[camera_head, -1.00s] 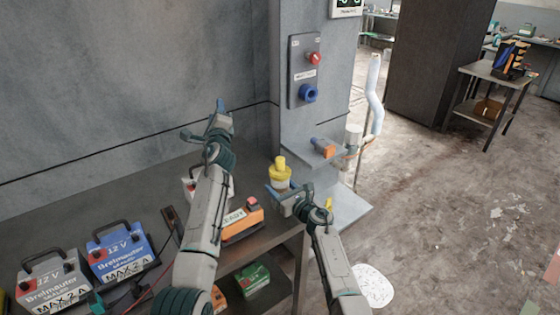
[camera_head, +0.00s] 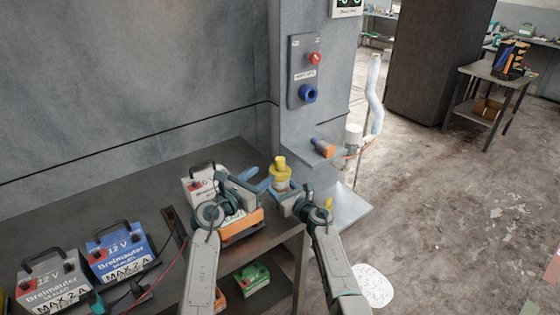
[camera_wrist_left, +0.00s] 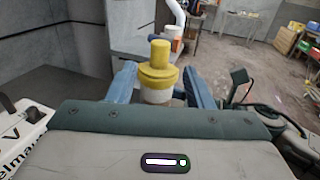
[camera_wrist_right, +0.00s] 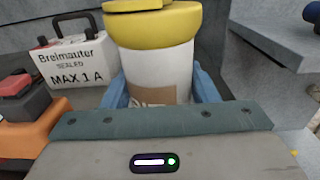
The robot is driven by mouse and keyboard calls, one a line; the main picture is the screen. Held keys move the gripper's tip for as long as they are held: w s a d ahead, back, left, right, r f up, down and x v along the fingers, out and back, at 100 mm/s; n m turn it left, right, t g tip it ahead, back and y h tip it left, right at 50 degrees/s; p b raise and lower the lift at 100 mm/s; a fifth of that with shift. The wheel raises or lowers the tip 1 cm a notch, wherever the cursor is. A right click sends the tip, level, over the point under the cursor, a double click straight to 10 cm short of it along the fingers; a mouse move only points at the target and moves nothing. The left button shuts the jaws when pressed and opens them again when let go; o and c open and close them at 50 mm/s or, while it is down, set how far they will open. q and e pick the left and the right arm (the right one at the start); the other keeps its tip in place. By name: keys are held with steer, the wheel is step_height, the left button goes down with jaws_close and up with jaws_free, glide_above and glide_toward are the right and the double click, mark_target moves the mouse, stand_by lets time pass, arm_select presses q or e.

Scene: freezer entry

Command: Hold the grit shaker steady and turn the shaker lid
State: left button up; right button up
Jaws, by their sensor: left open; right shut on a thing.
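The grit shaker (camera_head: 281,184) has a whitish body and stands upright at the bench's right end. Its yellow shaker lid (camera_head: 280,166) has a narrower knob on top. My right gripper (camera_head: 282,193) is shut on the shaker's body; the right wrist view shows blue fingers on both sides of the white body (camera_wrist_right: 158,72). My left gripper (camera_head: 262,182) is open at the shaker's left side. In the left wrist view its blue fingers stand on either side of the yellow lid (camera_wrist_left: 158,72), with gaps visible. The shaker's lower end is hidden in the head view.
A white battery (camera_head: 198,186), an orange device (camera_head: 245,224), a blue battery (camera_head: 122,251) and a grey battery (camera_head: 55,280) stand on the bench left of the shaker. A grey wall panel with a blue knob (camera_head: 308,93) is behind. A small shelf (camera_head: 330,152) juts out to the right.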

mark_target(280, 158)
arm_select(q)
steer(key=x, duration=1)
steer(key=c, duration=1)
steer(key=shift+o, duration=0.2)
steer(key=shift+w+m+g+h, duration=0.1)
steer(key=shift+m+g+h, duration=0.3)
steer(key=shift+h, duration=0.1)
steer(key=m+g+h, duration=0.4)
steer(key=shift+g, duration=0.4)
steer(key=shift+w+f+m+g+h, duration=0.1)
steer(key=shift+m+g+h, duration=0.4)
steer(key=shift+m+g, duration=0.7)
steer(key=shift+f+m+g+h, duration=0.1)
steer(key=shift+m+g+h, duration=0.5)
steer(key=shift+g, duration=1)
steer(key=shift+m+g, duration=0.3)
steer(key=shift+s+r+g, duration=0.1)
steer(key=shift+s+g, duration=0.15)
steer(key=shift+g, duration=0.05)
